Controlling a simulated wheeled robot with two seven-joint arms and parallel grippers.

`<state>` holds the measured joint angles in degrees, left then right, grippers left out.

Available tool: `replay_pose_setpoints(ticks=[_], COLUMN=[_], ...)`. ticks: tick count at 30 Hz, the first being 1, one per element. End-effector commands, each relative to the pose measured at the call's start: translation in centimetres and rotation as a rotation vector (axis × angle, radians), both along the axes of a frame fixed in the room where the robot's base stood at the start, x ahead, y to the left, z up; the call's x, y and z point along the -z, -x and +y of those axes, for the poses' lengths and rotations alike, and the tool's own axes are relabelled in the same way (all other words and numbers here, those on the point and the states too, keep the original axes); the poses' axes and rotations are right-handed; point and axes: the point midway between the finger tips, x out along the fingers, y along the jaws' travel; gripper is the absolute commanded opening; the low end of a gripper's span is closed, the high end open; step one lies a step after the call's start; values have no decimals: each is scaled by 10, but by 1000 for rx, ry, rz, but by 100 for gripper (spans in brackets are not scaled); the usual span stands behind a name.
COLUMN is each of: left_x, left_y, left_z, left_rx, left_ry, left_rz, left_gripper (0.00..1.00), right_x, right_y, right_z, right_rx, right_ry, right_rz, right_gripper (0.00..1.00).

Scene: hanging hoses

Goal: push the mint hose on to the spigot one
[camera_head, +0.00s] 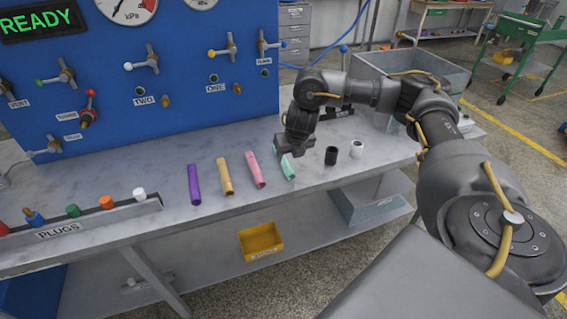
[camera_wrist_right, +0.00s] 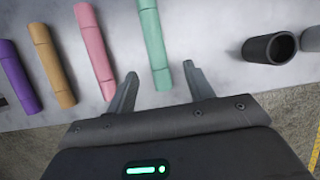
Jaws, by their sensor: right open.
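The mint hose (camera_head: 289,169) is a short pale green tube lying on the grey bench, at the right end of a row of hoses. In the right wrist view, the open fingers (camera_wrist_right: 160,73) straddle the near end of the mint hose (camera_wrist_right: 151,30), with a gap on both sides. The spigot one (camera_head: 237,88) is a small brass stub on the blue panel, beside the label ONE, with nothing on it. My left gripper is out of view.
Pink (camera_head: 256,170), orange (camera_head: 225,174) and purple (camera_head: 194,184) hoses lie left of the mint one. A plug rack (camera_head: 90,226) lines the bench's front left.

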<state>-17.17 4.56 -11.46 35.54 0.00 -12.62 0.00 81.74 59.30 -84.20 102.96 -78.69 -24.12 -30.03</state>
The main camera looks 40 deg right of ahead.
Motion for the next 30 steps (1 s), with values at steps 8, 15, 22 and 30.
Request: replay_pose_setpoints(ticks=[8,15,22,30], left_x=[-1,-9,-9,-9], left_y=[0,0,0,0], left_z=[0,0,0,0], left_rx=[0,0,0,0], left_ry=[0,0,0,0], left_rz=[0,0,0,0], left_gripper=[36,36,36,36], right_x=[9,40,57,57], right_y=[-4,-14,-21,-21], right_z=[0,-1,-4,-3], right_rx=[-1,1,0,0], right_ry=[0,2,1,0], right_rz=[-1,1,-2,-2], right_gripper=[52,52,52,42])
